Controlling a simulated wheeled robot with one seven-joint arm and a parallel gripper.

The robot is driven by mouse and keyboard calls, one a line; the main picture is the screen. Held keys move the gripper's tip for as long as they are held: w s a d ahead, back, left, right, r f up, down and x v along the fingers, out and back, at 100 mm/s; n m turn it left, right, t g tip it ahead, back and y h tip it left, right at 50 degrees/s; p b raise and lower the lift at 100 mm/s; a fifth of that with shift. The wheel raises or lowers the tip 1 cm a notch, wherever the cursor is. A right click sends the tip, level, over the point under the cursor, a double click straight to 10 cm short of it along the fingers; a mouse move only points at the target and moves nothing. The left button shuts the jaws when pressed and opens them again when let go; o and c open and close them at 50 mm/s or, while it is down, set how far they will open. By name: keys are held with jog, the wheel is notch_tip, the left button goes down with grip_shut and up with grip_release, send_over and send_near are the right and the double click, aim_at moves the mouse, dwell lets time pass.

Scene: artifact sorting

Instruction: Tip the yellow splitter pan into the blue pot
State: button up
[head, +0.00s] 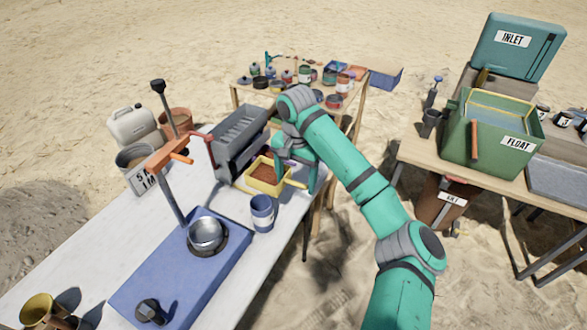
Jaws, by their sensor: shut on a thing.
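The yellow splitter pan (255,187) sits beside the grey slatted splitter (241,130) on the white table. Brown soil lies in it, and it looks level. A yellow handle sticks out on its right side. My gripper (293,178) is at that right side, shut on the pan; the fingertips are partly hidden by my wrist. The blue pot (262,214), with a pale band, stands upright on the table just in front of the pan. Its inside is hard to make out. I cannot tell whether the pan touches the table.
A blue base (195,280) with a metal bowl (206,233) and an orange-handled post stands left of the pot. A back table holds several small jars. A green FLOAT tank (487,140) stands on the right table. Bare tabletop lies around the pot.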

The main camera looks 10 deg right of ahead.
jog(key=shift+w+a+f, duration=0.1)
jog(key=shift+w+f, duration=0.1)
jog(key=shift+f, duration=0.45)
jog(key=shift+w+a+f, duration=0.1)
jog(key=shift+w+f, duration=0.05)
jog(key=shift+f, duration=0.45)
jog(key=shift+s+a+f, duration=0.1)
jog(key=shift+s+f, duration=0.05)
jog(key=shift+t, duration=0.3)
jog(key=shift+s+d+r+t+h, duration=0.25)
jog(key=shift+r+t+h, duration=0.1)
jog(key=shift+t+h, duration=0.25)
jog(key=shift+s+r+t+h, duration=0.2)
jog(key=shift+r+t+h, duration=0.15)
jog(key=shift+t+h, duration=0.25)
jog(key=t, duration=0.1)
jog(key=a+t+h, duration=0.1)
jog(key=shift+s+r+t, duration=0.1)
jog(key=shift+s+t, duration=0.1)
jog(key=shift+t, duration=0.2)
